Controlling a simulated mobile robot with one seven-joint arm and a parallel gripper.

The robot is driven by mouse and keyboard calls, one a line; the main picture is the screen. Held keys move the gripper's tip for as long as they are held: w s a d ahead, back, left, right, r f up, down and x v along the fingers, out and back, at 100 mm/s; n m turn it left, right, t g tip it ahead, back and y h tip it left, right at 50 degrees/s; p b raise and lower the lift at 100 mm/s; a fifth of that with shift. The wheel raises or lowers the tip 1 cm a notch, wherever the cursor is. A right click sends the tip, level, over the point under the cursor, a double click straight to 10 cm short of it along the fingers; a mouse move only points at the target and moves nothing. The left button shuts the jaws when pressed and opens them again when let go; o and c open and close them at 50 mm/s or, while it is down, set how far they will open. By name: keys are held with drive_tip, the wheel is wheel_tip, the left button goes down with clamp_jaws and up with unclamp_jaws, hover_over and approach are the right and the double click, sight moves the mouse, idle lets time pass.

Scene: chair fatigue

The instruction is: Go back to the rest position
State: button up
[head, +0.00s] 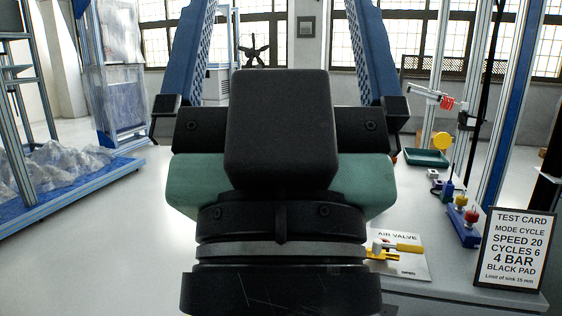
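My gripper (281,35) fills the middle of the head view, with its black body and green housing close to the camera. Its two blue fingers stand apart to left and right, with a wide gap through which the window and floor area show. Nothing is held between the visible parts of the fingers. The fingertips run out of the top of the picture. The gripper is clear of the bench things at the right.
At right, a grey bench holds a test card (513,248), an air valve plate (405,262) with a yellow handle, a blue block with red and yellow knobs (463,222), and a green tray (427,157). A blue-edged frame with plastic sheeting (60,175) stands left. Pale floor (110,240) is clear.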

wheel_tip(320, 180, up, 28)
drive_tip(key=p, duration=2.5)
drive_tip(key=shift+p, duration=0.35)
